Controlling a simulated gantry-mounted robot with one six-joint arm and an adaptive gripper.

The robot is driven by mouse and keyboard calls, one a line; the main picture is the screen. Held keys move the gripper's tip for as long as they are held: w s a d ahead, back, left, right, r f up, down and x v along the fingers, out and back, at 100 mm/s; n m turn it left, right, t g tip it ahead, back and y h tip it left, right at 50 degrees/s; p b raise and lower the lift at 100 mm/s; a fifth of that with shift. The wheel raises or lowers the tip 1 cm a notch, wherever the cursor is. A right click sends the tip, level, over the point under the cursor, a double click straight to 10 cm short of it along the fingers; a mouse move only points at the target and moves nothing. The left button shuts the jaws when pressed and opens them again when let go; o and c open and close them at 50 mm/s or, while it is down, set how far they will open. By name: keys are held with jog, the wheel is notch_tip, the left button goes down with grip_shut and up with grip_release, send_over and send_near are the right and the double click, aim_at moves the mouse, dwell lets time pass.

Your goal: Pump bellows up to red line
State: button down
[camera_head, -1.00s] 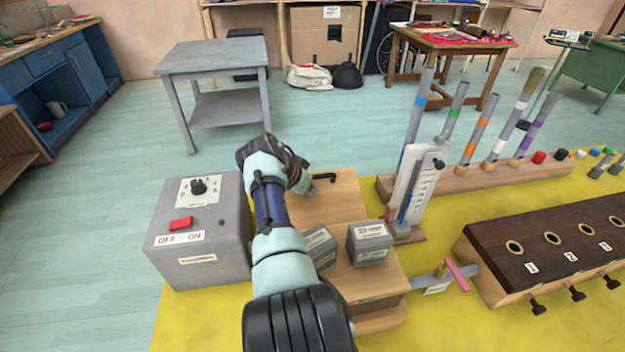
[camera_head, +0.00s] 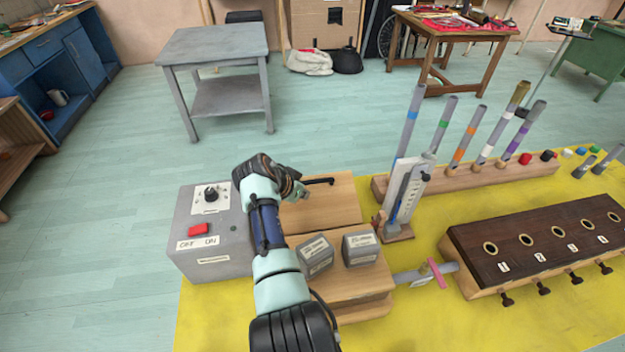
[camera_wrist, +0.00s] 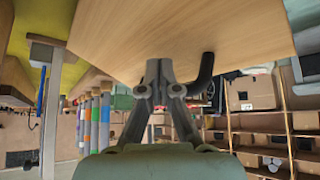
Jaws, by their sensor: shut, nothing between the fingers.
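The bellows (camera_head: 340,283) is a pale wooden box with a flat wooden board (camera_head: 335,207) at its far end. A black bent handle (camera_head: 320,181) stands at that board's far edge. My gripper (camera_head: 301,195) is shut and empty, over the board just left of the handle. In the wrist view, the shut fingertips (camera_wrist: 162,75) lie below the board (camera_wrist: 180,35) in the picture, left of the black handle (camera_wrist: 205,72). I cannot tell whether they touch wood. A white gauge (camera_head: 405,197) with a blue column stands right of the bellows; its red line is too small to make out.
Two grey labelled weights (camera_head: 315,256) (camera_head: 361,249) rest on the bellows. A grey switch box (camera_head: 212,240) with a red switch stands left. A pipe with a pink lever (camera_head: 437,273) joins a dark wooden chest (camera_head: 545,240) at right. Coloured pipes stand behind in a wooden rack (camera_head: 420,187).

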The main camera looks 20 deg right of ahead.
aim_at(303, 204)
notch_tip(303, 204, up, 10)
dwell(0.4)
dwell(0.6)
